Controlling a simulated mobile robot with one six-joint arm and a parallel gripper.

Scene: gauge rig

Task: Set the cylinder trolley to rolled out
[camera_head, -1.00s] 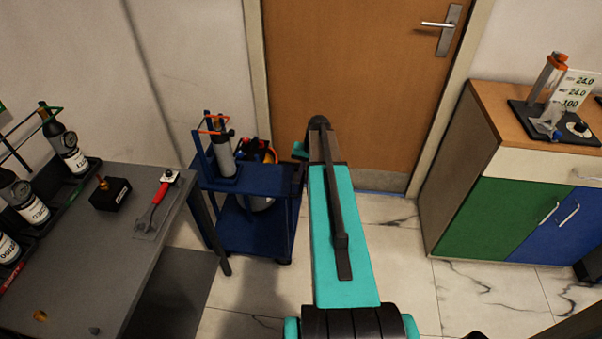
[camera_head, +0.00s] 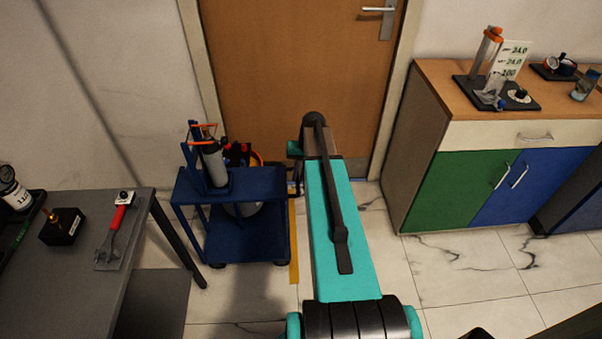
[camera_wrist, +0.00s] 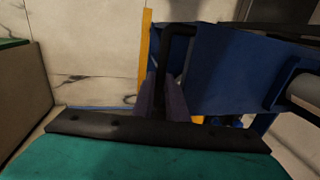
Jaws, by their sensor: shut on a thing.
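The blue cylinder trolley (camera_head: 250,186) stands on the floor in front of the door, just right of the grey bench. A grey cylinder (camera_head: 214,162) stands upright on its top shelf, by an orange-topped frame. In the wrist view the trolley's blue top (camera_wrist: 235,68) fills the upper right, with a black bar handle (camera_wrist: 175,55) on its near side. My gripper (camera_wrist: 163,92) is shut on this handle. In the head view my teal arm reaches forward to the trolley's right side, and the fingertips are mostly hidden.
A yellow floor strip (camera_head: 294,240) runs along the trolley's right side. A cabinet (camera_head: 450,180) with green and blue doors stands right. Tiled floor lies open between trolley and cabinet.

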